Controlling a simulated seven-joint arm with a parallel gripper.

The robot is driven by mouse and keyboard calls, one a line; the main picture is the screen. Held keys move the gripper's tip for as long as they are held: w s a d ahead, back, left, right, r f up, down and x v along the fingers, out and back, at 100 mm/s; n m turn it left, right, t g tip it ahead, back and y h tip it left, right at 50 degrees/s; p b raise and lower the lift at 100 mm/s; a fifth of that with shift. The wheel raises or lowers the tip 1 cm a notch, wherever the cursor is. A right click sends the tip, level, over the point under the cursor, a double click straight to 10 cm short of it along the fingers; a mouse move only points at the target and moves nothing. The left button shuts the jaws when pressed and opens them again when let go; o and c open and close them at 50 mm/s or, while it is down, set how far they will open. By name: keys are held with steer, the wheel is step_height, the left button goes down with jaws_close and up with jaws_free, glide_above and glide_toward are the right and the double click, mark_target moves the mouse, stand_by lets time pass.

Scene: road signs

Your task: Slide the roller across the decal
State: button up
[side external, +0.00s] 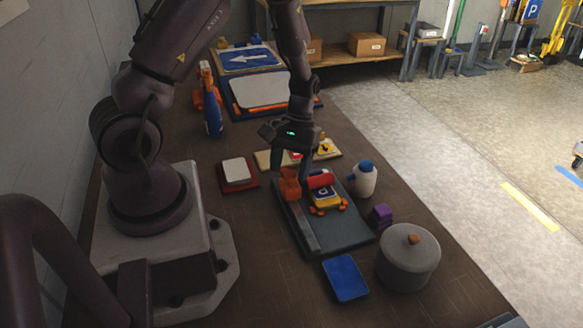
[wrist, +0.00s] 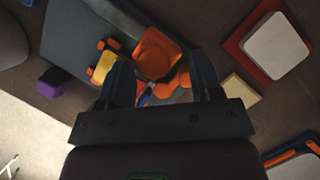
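The decal sign (side external: 325,198), a small yellow, blue and white piece with orange clips around it, lies on the dark blue-grey board (side external: 345,232). A red cylinder (side external: 320,180), which looks like the roller, is at the sign's far edge. An orange block (side external: 290,184) stands left of it; I cannot tell whether the two are joined. My gripper (side external: 294,170) is low over the board's far end, pointing down. In the wrist view its fingers (wrist: 160,65) are spread wide, with the orange block (wrist: 155,52) showing beyond and between them. The sign's yellow edge (wrist: 103,68) is partly hidden by a finger.
A white bottle with a blue cap (side external: 363,180), a purple block (side external: 381,216), a grey lidded pot (side external: 408,258) and a blue pad (side external: 345,278) stand close around the board. A red tray with a white pad (side external: 237,173) is left. A spray bottle (side external: 211,110) stands behind.

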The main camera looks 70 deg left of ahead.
steer(key=shift+d, duration=0.15)
steer(key=shift+w+r, duration=0.1)
steer(key=shift+r, duration=0.15)
steer(key=v, duration=1.2)
steer(key=shift+r, duration=0.25)
steer(key=s+d+r+m+t+y, duration=0.3)
steer(key=s+d+r+m+t, duration=0.5)
steer(key=d+r, duration=0.6)
steer(key=s+r+m, duration=0.1)
steer(key=s, duration=0.1)
steer(key=shift+s+r+t, duration=0.15)
steer(key=shift+s+t, duration=0.15)
steer(key=shift+t, duration=0.1)
